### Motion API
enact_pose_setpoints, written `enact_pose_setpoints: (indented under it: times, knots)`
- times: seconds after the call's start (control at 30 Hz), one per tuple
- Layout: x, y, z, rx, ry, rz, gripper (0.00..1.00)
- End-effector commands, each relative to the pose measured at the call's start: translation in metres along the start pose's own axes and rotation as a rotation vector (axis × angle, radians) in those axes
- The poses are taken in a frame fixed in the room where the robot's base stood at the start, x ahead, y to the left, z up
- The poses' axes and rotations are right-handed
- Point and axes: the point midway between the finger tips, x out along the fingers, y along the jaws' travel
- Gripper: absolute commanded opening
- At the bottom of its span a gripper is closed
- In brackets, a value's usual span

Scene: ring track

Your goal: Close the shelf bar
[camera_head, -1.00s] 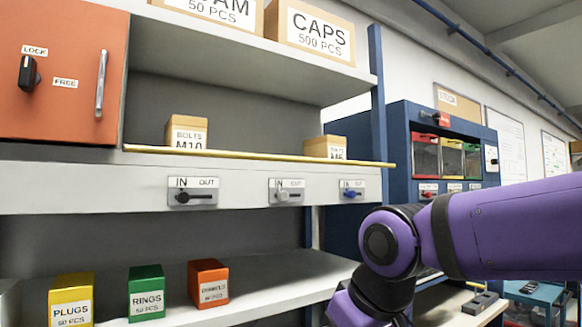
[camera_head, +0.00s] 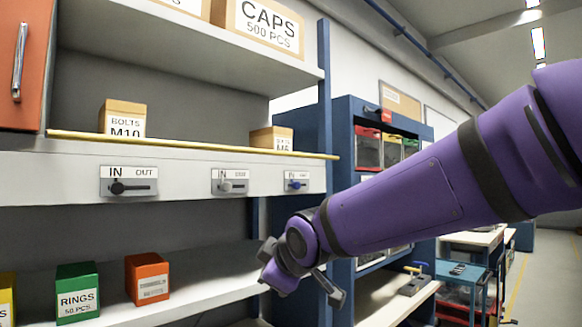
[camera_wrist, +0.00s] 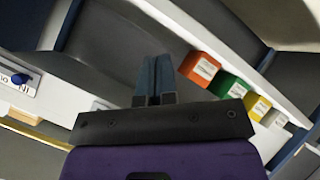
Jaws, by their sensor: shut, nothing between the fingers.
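A long yellow bar (camera_head: 200,145) runs along the front edge of the middle shelf (camera_head: 60,170), in front of the boxes. Below it are three IN/OUT slider plates: one with a black knob (camera_head: 117,188), one with a grey knob (camera_head: 226,186) and one with a blue knob (camera_head: 294,184). The black and grey knobs sit at the IN side. The blue knob also shows at the left of the wrist view (camera_wrist: 20,79). My gripper (camera_wrist: 155,65) is shut and empty, apart from the bar and knobs.
Bolt boxes (camera_head: 122,118) stand behind the bar. A red-orange box (camera_head: 147,278) and a green RINGS box (camera_head: 77,293) stand on the lower shelf. A blue post (camera_head: 324,120) rises at the shelf's right end. A blue cabinet (camera_head: 350,125) and a workbench stand beyond.

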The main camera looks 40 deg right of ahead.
Motion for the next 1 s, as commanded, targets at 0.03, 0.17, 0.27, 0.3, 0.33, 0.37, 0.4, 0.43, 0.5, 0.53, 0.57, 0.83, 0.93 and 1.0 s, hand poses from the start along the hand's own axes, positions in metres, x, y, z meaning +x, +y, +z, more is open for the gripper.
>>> enact_pose_setpoints:
  times: [0.03,0.17,0.27,0.3,0.33,0.37,0.4,0.43,0.5,0.53,0.57,0.83,0.93,1.0]
  knots:
    - [0.010,0.014,-0.001,-0.081,0.022,0.054,0.00]
    - [0.027,0.049,-0.008,-0.331,0.087,0.215,0.00]
    - [0.036,0.075,-0.011,-0.526,0.116,0.346,0.00]
    - [0.039,0.085,-0.012,-0.605,0.122,0.399,0.00]
    - [0.041,0.091,-0.013,-0.663,0.125,0.440,0.00]
    - [0.043,0.098,-0.013,-0.722,0.126,0.481,0.00]
    - [0.044,0.107,-0.014,-0.799,0.127,0.536,0.00]
    - [0.045,0.113,-0.014,-0.856,0.124,0.579,0.00]
    - [0.046,0.127,-0.014,-0.988,0.113,0.679,0.00]
    - [0.047,0.132,-0.013,-1.043,0.105,0.722,0.00]
    - [0.046,0.138,-0.013,-1.098,0.096,0.768,0.00]
    - [0.034,0.173,0.003,-1.541,-0.070,1.183,0.00]
    - [0.026,0.180,0.011,-1.665,-0.163,1.332,0.00]
    - [0.020,0.183,0.018,-1.730,-0.228,1.421,0.00]
